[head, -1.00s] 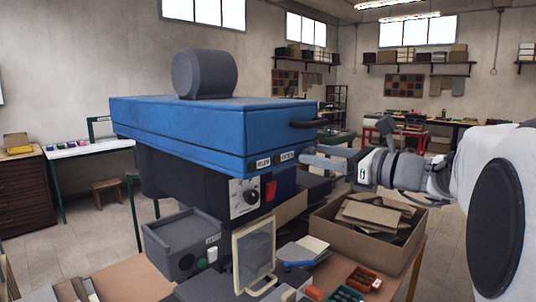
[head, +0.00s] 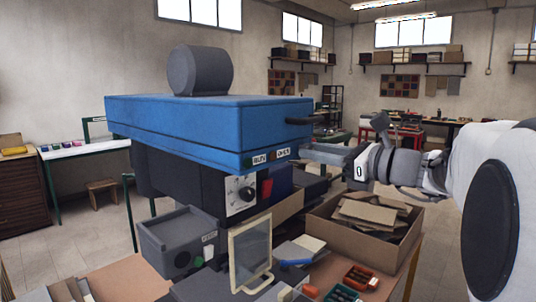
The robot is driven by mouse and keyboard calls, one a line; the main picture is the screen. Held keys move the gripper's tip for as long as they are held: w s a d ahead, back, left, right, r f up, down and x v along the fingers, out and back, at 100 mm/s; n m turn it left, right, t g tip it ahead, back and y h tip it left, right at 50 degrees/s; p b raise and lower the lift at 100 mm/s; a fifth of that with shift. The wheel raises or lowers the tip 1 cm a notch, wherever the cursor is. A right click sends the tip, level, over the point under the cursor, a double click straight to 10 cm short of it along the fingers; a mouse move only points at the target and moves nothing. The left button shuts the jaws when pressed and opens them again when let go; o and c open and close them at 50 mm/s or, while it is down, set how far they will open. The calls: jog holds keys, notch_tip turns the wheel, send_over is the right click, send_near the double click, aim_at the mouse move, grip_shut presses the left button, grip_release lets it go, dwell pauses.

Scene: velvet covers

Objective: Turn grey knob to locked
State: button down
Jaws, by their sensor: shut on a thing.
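A clicker press with a thick blue head (head: 200,118) stands at left of centre. Two small labels (head: 270,157) sit low on the blue head's right end; I cannot read them surely. My gripper (head: 303,151) reaches in from the right and is shut at that end, beside the labels. What it holds, seemingly the grey knob, is hidden by the fingers, so its pointing direction cannot be told. A separate round dial (head: 247,193) and a red switch (head: 267,189) sit on the dark body below, apart from the gripper.
A black handle (head: 299,121) sticks out just above my gripper. Below stand a cardboard box of scraps (head: 335,230), a framed clear guard (head: 250,250) and a grey box (head: 178,240). Air right of the press, above the box, is free apart from my arm.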

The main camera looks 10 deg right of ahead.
jog(key=shift+n+b, duration=7.75)
jog(key=shift+n, duration=0.75)
jog(key=c, duration=0.6)
grip_release()
jog(key=shift+d, duration=0.1)
jog(key=p+v, duration=0.2)
jog(key=v, duration=1.5)
jog(key=shift+s+p, duration=0.2)
jog(key=shift+p, duration=0.1)
